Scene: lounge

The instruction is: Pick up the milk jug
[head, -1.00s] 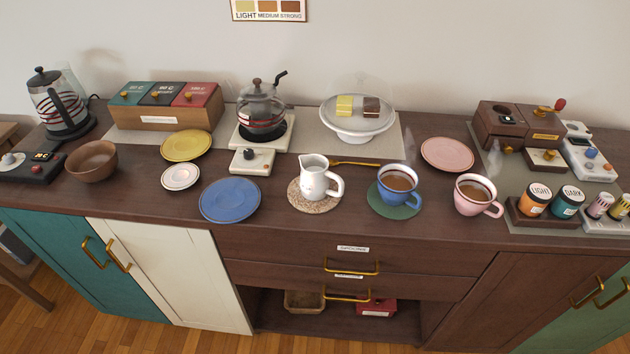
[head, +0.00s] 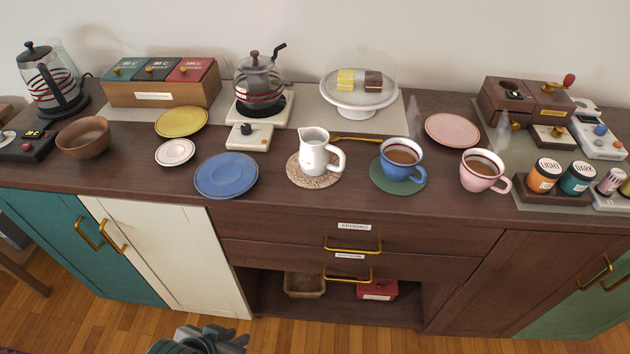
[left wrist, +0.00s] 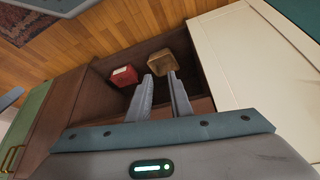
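The white milk jug (head: 314,154) stands upright on a round speckled coaster (head: 300,176) near the counter's front edge, its handle to the right. Nothing is touching it except the coaster. My left gripper (head: 205,343) shows only in part at the bottom edge of the head view, well below the counter top and apart from the jug. In the left wrist view its two fingers (left wrist: 162,75) are apart with nothing between them, so it is open and empty. The jug is not seen in the left wrist view.
A blue plate (head: 227,175) lies left of the jug, and a blue cup (head: 400,160) of brown drink stands to its right. A gold spoon (head: 358,139) lies just behind. Drawer handles (head: 352,246) stick out below. The counter strip before the jug is clear.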

